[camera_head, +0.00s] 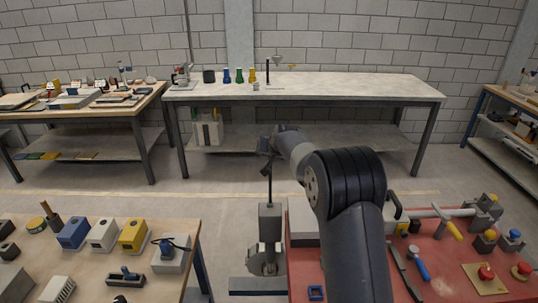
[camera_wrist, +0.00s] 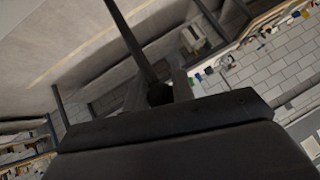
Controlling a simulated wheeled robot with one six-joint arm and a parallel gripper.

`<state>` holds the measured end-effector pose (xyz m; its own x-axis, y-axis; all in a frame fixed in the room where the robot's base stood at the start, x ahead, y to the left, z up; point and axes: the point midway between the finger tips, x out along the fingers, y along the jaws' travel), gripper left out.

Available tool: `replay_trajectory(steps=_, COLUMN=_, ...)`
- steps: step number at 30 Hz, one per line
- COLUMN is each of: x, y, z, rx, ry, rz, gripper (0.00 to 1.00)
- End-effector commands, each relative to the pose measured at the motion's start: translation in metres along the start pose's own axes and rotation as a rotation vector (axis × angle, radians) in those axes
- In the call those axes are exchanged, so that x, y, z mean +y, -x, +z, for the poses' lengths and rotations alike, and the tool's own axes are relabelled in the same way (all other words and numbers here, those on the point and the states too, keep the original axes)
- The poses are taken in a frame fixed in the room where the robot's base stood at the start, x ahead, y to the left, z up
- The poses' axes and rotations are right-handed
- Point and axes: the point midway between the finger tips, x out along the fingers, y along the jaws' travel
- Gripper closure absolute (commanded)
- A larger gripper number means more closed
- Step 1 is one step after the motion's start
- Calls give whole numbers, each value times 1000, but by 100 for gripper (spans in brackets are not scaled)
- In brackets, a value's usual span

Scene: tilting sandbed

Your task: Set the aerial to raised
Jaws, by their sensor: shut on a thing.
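The aerial is a thin dark rod (camera_head: 270,182) that stands nearly upright from a grey block-shaped mount (camera_head: 270,222) in the lower middle of the head view. My gripper (camera_head: 265,147) is at the rod's upper end and is shut on it. In the wrist view the rod (camera_wrist: 131,35) runs from the top edge down to between the fingers of my gripper (camera_wrist: 160,92), where a dark round end shows. My arm hides part of the area right of the mount.
A red-topped table (camera_head: 440,270) with tools, a clamp and buttons stands at the right. A wooden table (camera_head: 85,262) with coloured boxes stands at the left. A long workbench (camera_head: 340,88) with bottles is at the back. Open floor (camera_head: 110,197) lies between.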

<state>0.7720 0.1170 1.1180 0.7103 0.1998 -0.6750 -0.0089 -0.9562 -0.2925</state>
Motion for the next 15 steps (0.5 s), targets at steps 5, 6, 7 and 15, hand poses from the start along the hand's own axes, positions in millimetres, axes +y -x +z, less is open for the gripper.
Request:
replay_trajectory(steps=5, x=2, y=-3, z=4, rx=-8, ry=0, rz=3, gripper=65)
replay_trajectory(steps=6, x=2, y=-2, z=4, rx=-7, ry=0, rz=3, gripper=62)
replay_trajectory(steps=7, x=2, y=-2, z=3, rx=-7, ry=0, rz=3, gripper=59)
replay_trajectory(steps=15, x=1, y=-1, z=2, rx=-4, ry=0, rz=2, gripper=54)
